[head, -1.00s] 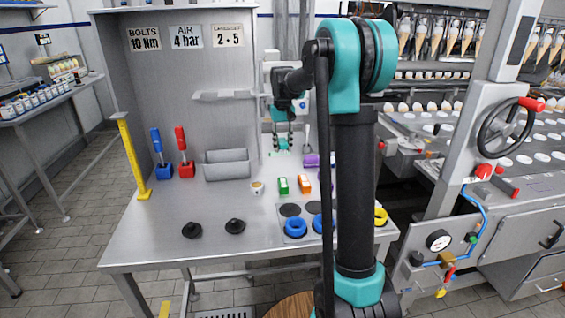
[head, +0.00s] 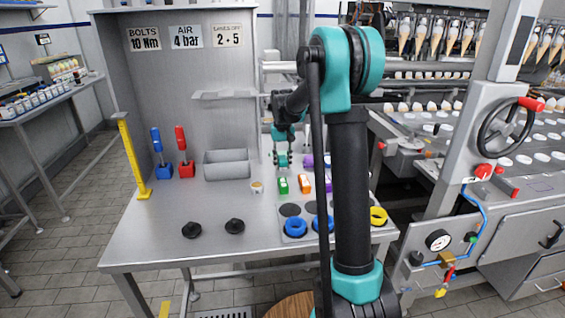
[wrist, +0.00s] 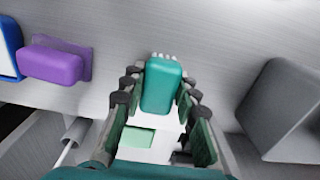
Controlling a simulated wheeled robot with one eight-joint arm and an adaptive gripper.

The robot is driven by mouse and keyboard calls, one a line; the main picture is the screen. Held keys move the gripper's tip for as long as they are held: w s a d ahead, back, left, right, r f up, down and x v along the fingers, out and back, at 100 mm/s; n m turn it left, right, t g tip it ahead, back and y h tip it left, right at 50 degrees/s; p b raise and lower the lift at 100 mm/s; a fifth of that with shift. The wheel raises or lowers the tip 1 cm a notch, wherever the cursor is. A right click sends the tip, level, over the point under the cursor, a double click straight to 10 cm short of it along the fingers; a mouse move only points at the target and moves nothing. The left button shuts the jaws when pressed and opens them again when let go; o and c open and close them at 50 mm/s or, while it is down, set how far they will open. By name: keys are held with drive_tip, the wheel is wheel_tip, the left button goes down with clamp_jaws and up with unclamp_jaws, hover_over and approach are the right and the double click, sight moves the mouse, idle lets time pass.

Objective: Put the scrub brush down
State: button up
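The scrub brush (wrist: 160,86) is a teal block with white bristles at its far end in the wrist view. My gripper (wrist: 160,78) has its fingertips against both sides of it and appears shut on it. A white patch with a light green rectangle (wrist: 139,138) shows below the brush, between my fingers. In the head view, my gripper (head: 282,160) is low over the back of the steel table (head: 200,215), left of a purple block (head: 309,160). Whether the brush touches the table is hard to tell.
The purple block (wrist: 52,66) lies left in the wrist view, and a grey bin (wrist: 280,108) stands right. Nearer in the head view are green (head: 283,186) and orange (head: 304,184) blocks and a small cup (head: 257,187).

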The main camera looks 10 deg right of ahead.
sight(283, 158)
drive_tip(key=o, duration=0.4)
drive_tip(key=shift+o, duration=0.2)
drive_tip(key=shift+r, duration=0.15)
wheel_tip(283, 158, up, 12)
drive_tip(key=shift+s, duration=0.1)
idle(0.4)
